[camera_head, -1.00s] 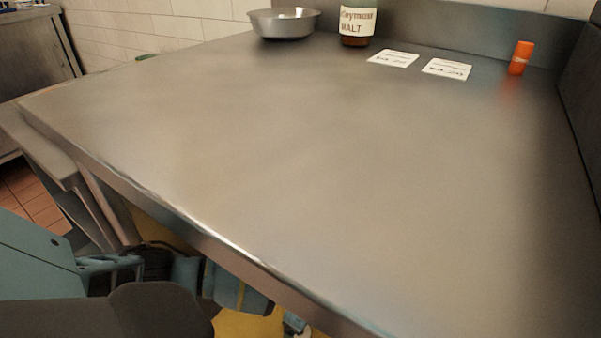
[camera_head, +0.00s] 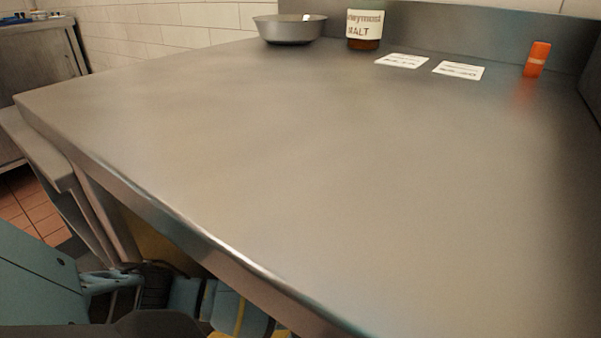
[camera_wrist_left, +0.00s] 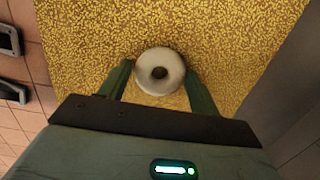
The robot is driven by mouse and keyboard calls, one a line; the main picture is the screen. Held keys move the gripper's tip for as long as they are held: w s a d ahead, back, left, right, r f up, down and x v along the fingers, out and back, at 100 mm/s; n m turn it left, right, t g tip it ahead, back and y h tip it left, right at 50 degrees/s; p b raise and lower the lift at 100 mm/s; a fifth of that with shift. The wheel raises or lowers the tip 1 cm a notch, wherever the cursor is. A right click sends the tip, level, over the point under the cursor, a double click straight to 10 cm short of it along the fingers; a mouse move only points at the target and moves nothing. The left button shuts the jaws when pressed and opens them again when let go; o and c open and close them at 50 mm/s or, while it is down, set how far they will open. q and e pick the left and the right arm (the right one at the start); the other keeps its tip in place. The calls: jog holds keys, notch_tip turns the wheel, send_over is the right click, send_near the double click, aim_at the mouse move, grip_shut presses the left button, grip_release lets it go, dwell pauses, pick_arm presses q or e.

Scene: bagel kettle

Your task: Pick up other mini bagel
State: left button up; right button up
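A pale, ring-shaped mini bagel (camera_wrist_left: 160,58) lies on a yellow, grainy surface (camera_wrist_left: 90,40) in the left wrist view. My left gripper (camera_wrist_left: 159,68) is open, with one dark green finger on each side of the bagel. I cannot tell whether the fingers touch it or how high they are above the surface. In the head view, the bagel and the left gripper's fingertips do not show; parts of my own arm fill the lower left. My right gripper is not in view.
A large, mostly bare steel table (camera_head: 330,170) fills the head view. Dark handle-like items (camera_wrist_left: 10,40) show at the left wrist view's left.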

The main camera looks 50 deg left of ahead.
pick_arm(q)
jog(key=c, duration=0.4)
jog(key=shift+c, duration=0.3)
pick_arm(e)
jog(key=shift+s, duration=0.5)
